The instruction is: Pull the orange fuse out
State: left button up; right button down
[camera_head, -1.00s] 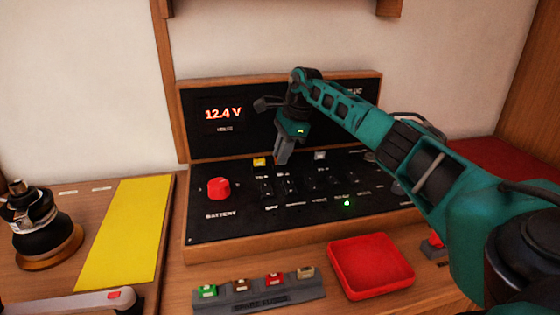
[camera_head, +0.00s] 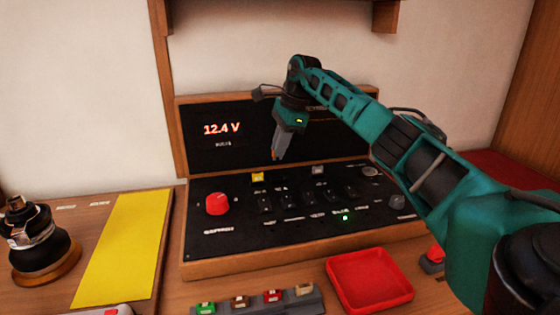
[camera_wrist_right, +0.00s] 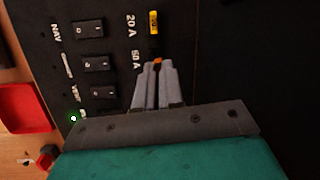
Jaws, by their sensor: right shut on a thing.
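My right gripper (camera_head: 280,156) hangs above the back of the black switch panel (camera_head: 285,220), fingers pointing down. In the right wrist view its grey fingers (camera_wrist_right: 158,75) are shut on the orange fuse (camera_wrist_right: 158,62), of which only a small orange bit shows at the tips. In the head view the fingertips are clear of the panel, between a yellow fuse (camera_head: 258,177) and a grey one (camera_head: 318,170). The yellow fuse (camera_wrist_right: 153,21) also shows in the right wrist view, beside "20 A". My left gripper is out of view.
A red knob (camera_head: 218,204) and several black switches (camera_head: 308,195) are on the panel. A red tray (camera_head: 369,280) and a rack of spare fuses (camera_head: 258,302) stand in front. A yellow mat (camera_head: 122,245) and a dark-bodied object (camera_head: 40,245) are at left.

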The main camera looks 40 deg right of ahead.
notch_tip(320, 180, up, 4)
jog(key=shift+f+p, duration=0.2)
jog(key=shift+p, duration=0.1)
jog(key=shift+r+p, duration=0.2)
jog(key=shift+p, duration=0.1)
jog(key=shift+f, duration=0.1)
jog(key=shift+a, duration=0.1)
